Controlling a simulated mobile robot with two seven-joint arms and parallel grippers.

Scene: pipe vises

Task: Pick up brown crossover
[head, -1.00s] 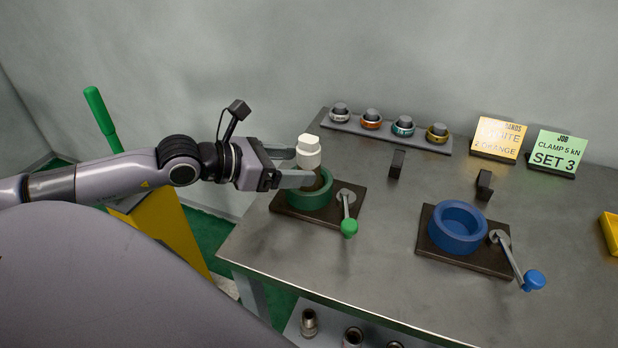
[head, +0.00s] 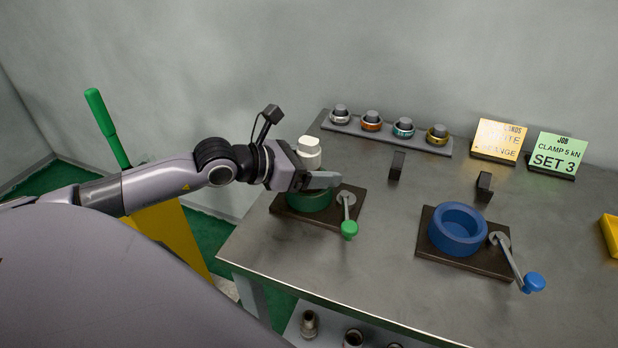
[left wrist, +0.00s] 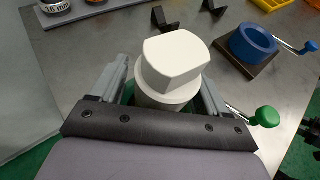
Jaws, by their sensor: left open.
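A piece with a white faceted top (head: 309,152) stands upright in the round green vise (head: 310,201). It also shows close up in the left wrist view (left wrist: 173,62), where a wider white collar lies below the faceted top. Its lower part, which looked brown a second ago, is hidden behind my finger now. My left gripper (head: 317,172) is open, with one finger on each side of the piece; in the left wrist view the fingers (left wrist: 163,80) flank the white collar. I cannot tell whether they touch it.
The green-knobbed handle (head: 349,229) stands just right of the gripper. A blue vise (head: 457,229) with a blue-knobbed handle is further right. Black brackets (head: 396,165), a rack of ringed parts (head: 387,133) and two signs stand behind. The front middle of the table is clear.

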